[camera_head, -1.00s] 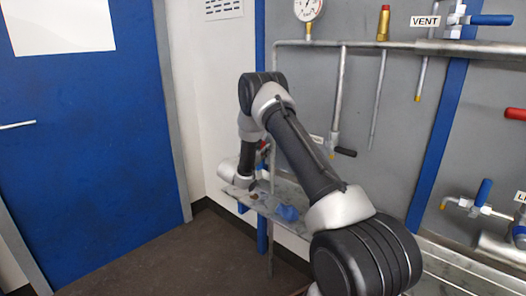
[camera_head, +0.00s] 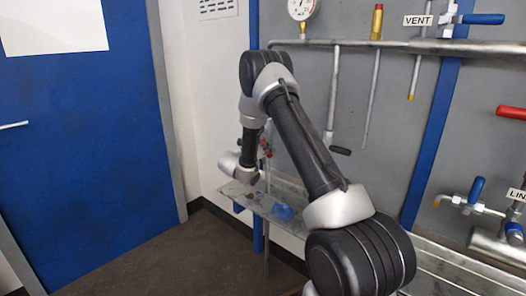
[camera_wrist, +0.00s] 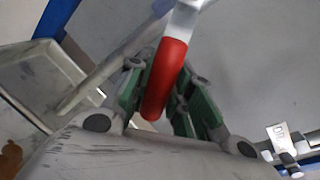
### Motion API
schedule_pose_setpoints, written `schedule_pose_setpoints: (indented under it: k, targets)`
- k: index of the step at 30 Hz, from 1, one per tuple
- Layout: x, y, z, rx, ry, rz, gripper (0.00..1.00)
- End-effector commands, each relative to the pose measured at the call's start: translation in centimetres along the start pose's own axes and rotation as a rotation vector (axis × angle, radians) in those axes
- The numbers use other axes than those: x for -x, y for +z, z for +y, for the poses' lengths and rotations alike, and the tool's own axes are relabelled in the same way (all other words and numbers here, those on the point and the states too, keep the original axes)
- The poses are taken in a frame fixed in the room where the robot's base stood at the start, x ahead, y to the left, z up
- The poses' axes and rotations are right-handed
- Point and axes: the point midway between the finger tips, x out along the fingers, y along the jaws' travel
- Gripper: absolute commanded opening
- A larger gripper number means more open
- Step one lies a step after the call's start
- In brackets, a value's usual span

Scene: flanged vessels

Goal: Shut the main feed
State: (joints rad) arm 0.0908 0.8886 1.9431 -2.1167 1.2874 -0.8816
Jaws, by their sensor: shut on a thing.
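A red valve handle (camera_wrist: 168,75) with a pale metal shank runs down between the green fingers of my gripper (camera_wrist: 165,98) in the wrist view. The fingers are closed about the red grip, one on each side. In the head view my arm bends down to the wall pipe at the middle left, where a small red part (camera_head: 266,149) shows beside my wrist. The gripper's fingers are too small and hidden to make out there. No label for this handle is readable.
A grey ledge (camera_head: 238,190) with a blue item (camera_head: 283,212) lies below my wrist. A black-handled valve (camera_head: 340,151) hangs to the right. A blue VENT handle (camera_head: 482,19), another red handle (camera_head: 512,112) and a blue handle (camera_head: 476,190) are farther right. The floor at left is clear.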

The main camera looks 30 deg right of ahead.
Motion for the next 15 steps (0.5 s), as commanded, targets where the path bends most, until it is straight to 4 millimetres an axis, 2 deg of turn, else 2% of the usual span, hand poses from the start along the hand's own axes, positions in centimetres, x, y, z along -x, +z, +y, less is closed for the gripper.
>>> schedule_pose_setpoints:
  k: [15]
  targets:
    - [0.9, 1.1, -3.9, 0.477, 0.001, 0.093, 0.0]
